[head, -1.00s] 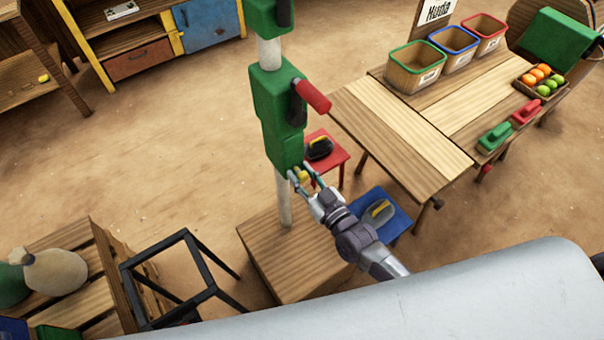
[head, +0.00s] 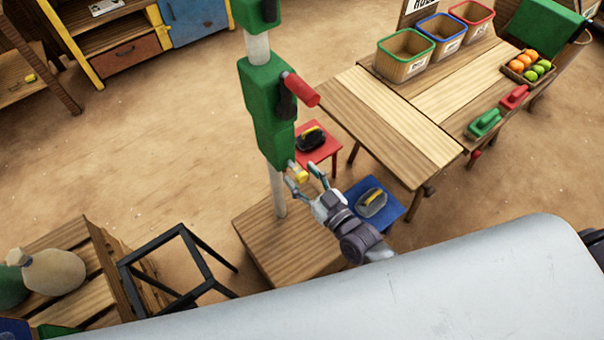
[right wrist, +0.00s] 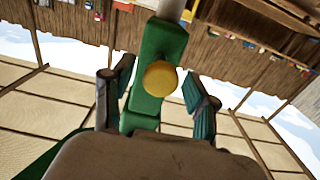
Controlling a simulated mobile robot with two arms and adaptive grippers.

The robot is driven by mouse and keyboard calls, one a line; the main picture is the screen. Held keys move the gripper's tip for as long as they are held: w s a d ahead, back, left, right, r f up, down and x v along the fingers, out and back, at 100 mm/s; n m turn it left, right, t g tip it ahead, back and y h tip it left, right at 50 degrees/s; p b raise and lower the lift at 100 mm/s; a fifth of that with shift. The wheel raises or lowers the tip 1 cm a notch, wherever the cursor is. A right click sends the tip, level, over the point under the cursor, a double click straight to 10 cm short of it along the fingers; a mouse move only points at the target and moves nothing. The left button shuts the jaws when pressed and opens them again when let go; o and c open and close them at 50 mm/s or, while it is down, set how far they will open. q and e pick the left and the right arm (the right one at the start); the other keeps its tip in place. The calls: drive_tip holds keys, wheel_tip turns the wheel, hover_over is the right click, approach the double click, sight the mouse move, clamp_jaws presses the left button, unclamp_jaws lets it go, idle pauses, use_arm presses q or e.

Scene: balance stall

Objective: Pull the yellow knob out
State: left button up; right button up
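The yellow knob (head: 302,176) sits at the lower end of the green housing (head: 271,130) on the pale post. A short stem seems to show between knob and housing. In the right wrist view the knob (right wrist: 160,78) is a round yellow face in front of the green part. My right gripper (head: 306,178) is open, with one finger on each side of the knob. In the right wrist view its fingers (right wrist: 155,98) are spread, with gaps to the knob on both sides. My left gripper is not in view.
A red handle (head: 301,90) juts from the housing above. The wooden plinth (head: 285,250) stands under the post. A red stool (head: 325,152) and a blue stool (head: 392,211) stand right of it, a black metal frame (head: 180,268) left. A wooden table (head: 390,125) is at right.

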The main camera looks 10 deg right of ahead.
drive_tip(key=shift+s+d, duration=0.1)
drive_tip(key=shift+s, duration=0.05)
drive_tip(key=v, duration=1.1)
drive_tip(key=shift+s, duration=0.25)
drive_tip(key=shift+d, duration=0.1)
